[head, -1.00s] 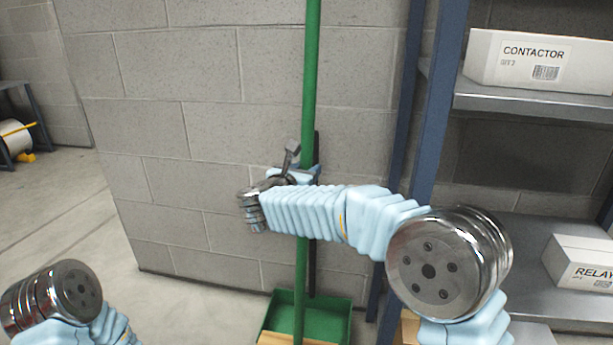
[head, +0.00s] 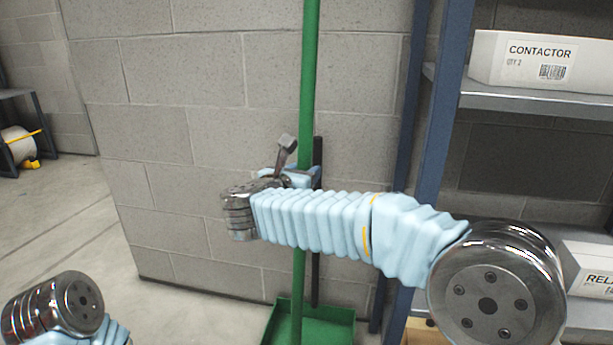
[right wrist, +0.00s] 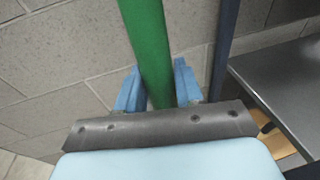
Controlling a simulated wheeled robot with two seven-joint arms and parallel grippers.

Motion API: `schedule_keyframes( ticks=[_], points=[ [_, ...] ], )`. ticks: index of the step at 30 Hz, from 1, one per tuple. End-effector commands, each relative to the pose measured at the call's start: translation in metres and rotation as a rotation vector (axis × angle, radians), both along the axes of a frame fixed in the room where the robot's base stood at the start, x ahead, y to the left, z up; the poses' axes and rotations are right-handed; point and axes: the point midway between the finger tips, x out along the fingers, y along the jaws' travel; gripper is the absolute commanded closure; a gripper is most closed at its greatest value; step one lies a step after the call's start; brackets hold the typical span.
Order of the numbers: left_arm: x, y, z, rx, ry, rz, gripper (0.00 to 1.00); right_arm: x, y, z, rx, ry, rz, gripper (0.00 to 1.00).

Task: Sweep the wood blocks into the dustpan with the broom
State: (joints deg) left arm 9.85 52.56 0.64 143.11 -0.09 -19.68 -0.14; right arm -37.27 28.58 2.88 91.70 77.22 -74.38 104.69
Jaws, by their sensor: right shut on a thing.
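The broom's green handle (head: 309,80) stands nearly upright in front of the wall. My right gripper (head: 302,172) is shut around it, largely hidden by my own wrist. In the right wrist view the handle (right wrist: 148,40) passes between the blue fingers (right wrist: 158,88). The green dustpan (head: 332,322) is on the floor at the bottom edge, behind the handle, with a dark upright handle (head: 317,255). The broom's head is out of view. No wood blocks can be made out. My left gripper is out of view; only part of my left arm shows.
A blue-framed shelf rack (head: 438,130) stands close on the right, holding a CONTACTOR box (head: 510,60) and a lower box (head: 595,270). A light-brown object (head: 424,332) shows partly at its foot. A grey block wall (head: 215,130) is behind. Floor is free at left.

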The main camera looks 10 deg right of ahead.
Motion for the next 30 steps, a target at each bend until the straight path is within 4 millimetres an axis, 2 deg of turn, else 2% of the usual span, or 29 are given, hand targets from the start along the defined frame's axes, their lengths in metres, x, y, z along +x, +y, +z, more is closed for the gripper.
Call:
schedule_keyframes(
  ticks=[1, 9, 30],
  points=[
    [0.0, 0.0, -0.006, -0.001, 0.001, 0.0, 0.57, -0.006, 0.002, 0.0, 0.002, -0.006, 0.002, 1.0],
    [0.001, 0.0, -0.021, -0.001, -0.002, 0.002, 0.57, -0.036, 0.012, 0.006, 0.0, -0.005, 0.003, 1.0],
    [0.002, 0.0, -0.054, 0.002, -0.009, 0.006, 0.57, -0.114, 0.037, 0.02, 0.002, -0.003, 0.001, 1.0]
  ],
)
